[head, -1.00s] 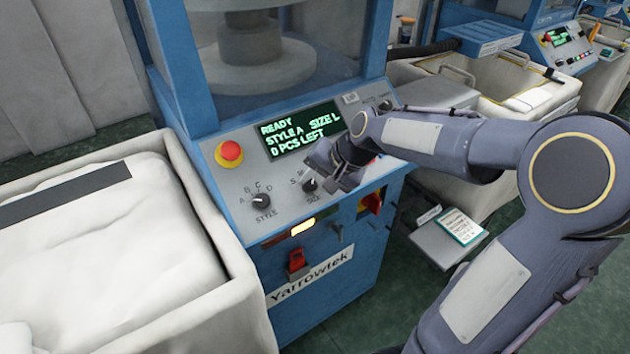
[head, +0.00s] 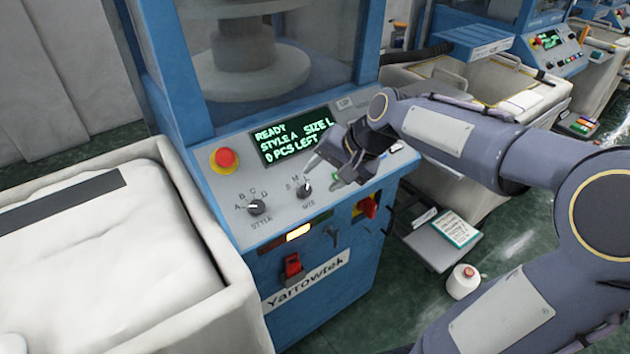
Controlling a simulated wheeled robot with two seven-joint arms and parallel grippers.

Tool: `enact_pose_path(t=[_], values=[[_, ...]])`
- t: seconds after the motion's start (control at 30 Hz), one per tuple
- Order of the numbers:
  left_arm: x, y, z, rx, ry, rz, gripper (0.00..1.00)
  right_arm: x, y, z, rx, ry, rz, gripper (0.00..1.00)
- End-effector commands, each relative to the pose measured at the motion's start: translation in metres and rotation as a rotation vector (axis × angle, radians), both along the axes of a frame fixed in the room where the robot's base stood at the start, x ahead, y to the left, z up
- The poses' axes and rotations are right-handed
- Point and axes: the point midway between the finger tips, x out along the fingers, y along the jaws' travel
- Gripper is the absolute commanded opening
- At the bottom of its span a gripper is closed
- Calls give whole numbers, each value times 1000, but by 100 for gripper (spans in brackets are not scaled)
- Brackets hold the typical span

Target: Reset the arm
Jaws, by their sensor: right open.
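My right gripper (head: 325,172) is open and empty. It is in front of the control panel (head: 228,190) of the blue knitting machine, just right of the SIZE knob (head: 304,190). I cannot tell whether a finger touches the panel. The STYLE knob (head: 257,207) is further left, and a red emergency button (head: 225,158) sits above it. The green display (head: 292,136) reads READY, STYLE A, SIZE L, 0 PCS LEFT. Part of the panel's right side is hidden behind my gripper and wrist. My left gripper is not in view.
A white bin with pale fabric (head: 90,240) stands at the left. A red switch (head: 292,265) and a red-yellow rotary switch (head: 368,206) are on the machine's front.

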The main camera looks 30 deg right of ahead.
Motion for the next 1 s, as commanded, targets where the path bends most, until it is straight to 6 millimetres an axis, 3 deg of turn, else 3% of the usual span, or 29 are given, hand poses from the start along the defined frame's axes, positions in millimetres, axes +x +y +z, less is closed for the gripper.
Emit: enact_pose_path(t=[0.17, 0.73, 0.87, 1.0], values=[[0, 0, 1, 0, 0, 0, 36, -7, -4, 12, -1, -1, -2, 48], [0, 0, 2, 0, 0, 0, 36, -10, -3, 13, -2, -2, 6, 48], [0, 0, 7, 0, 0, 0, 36, -41, 16, 19, -45, -32, 95, 48], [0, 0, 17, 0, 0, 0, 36, -104, 50, 15, -143, -94, 286, 48]])
